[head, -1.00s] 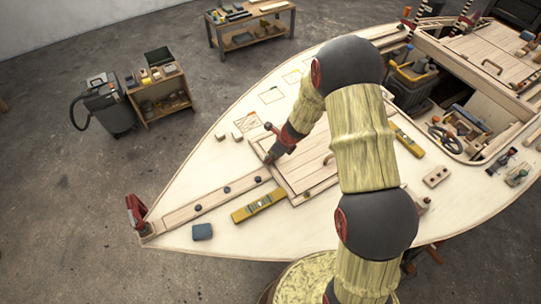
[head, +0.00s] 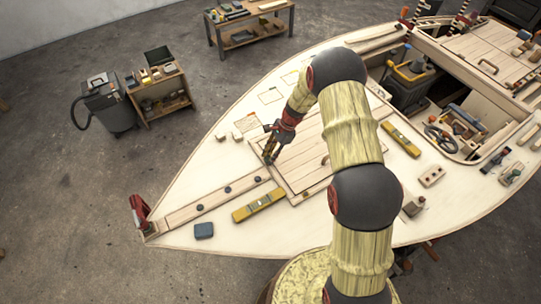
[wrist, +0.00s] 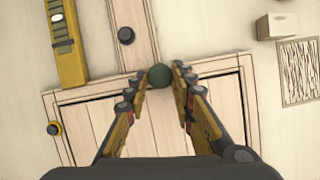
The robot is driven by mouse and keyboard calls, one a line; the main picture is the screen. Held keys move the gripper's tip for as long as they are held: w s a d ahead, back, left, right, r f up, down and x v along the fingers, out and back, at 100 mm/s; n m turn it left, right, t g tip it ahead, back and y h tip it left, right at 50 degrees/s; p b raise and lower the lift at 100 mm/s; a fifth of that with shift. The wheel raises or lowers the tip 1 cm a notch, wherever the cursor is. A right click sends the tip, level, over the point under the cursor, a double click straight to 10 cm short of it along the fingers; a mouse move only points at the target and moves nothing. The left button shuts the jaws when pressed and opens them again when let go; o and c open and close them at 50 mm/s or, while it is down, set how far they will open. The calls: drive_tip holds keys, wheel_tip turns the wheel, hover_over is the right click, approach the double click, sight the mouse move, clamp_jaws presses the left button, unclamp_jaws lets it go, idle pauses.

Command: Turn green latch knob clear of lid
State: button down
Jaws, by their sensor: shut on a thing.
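The green latch knob (wrist: 159,76) is a dark green ball at the edge of the lid, where the narrow plank meets it in the wrist view. My gripper (wrist: 158,80) has a fingertip on each side of the knob and is shut on it. The wooden lid (wrist: 95,115) lies flat in its frame, with dark gaps along its edge. The lid (head: 312,155) also shows there, partly behind my arm.
A yellow level (wrist: 66,40) lies beside the plank, which carries a black knob (wrist: 126,35). A wooden block (wrist: 278,25) lies on the deck. A second yellow level (head: 400,138) lies right of my arm.

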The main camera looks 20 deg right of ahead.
drive_tip(key=n, duration=0.2)
drive_tip(key=n+g, duration=0.1)
drive_tip(key=n, duration=0.1)
drive_tip(key=n+g+b, duration=0.1)
drive_tip(key=n, duration=0.1)
drive_tip(key=shift+w+a+h, duration=0.1)
drive_tip(key=shift+w+h, duration=0.2)
drive_tip(key=shift+h, duration=0.1)
drive_tip(key=shift+n, duration=0.3)
drive_tip(key=c, duration=1.6)
unclamp_jaws()
drive_tip(key=shift+o, duration=0.5)
drive_tip(key=v, duration=1.2)
drive_tip(key=shift+w+a, duration=0.1)
drive_tip(key=shift+w, duration=0.05)
